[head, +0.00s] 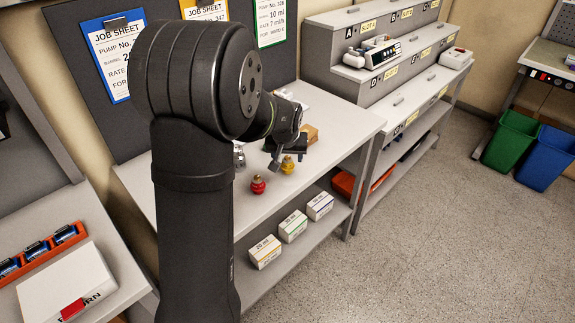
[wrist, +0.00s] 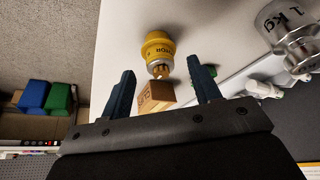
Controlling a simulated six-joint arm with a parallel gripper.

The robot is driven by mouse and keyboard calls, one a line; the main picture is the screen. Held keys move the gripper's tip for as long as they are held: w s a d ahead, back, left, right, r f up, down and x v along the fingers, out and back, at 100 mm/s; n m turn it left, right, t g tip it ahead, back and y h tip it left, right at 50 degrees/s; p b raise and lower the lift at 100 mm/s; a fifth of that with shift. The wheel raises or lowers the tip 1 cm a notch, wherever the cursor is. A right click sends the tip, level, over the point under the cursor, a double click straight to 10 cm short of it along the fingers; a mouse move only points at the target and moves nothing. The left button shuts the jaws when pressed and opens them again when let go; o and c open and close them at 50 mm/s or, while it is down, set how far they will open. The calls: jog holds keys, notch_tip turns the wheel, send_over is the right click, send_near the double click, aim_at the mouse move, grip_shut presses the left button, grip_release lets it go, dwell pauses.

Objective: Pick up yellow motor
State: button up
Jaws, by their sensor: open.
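The yellow motor (head: 288,166) stands on the white bench top, just below my gripper (head: 284,158) in the head view. In the wrist view the yellow motor (wrist: 158,48) lies ahead of my gripper (wrist: 161,78), roughly centred between the blue fingertips and a little beyond them. The fingers are apart, with nothing held between them. I cannot tell the exact gap between fingertips and motor. A red motor (head: 258,185) stands to the left of the yellow one in the head view.
A wooden block (wrist: 154,97) shows between the fingers, close to the yellow motor. A metal 1 kg weight (wrist: 290,32) stands at the right in the wrist view. The bench front edge is near the motors, with boxes (head: 293,226) on the shelf below.

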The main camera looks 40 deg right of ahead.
aim_at(287, 159)
jog(key=x, duration=0.4)
jog(key=shift+a+f, duration=0.1)
jog(key=shift+f, duration=0.2)
jog(key=c, duration=1)
jog(key=shift+o, duration=0.2)
jog(key=shift+r, duration=0.1)
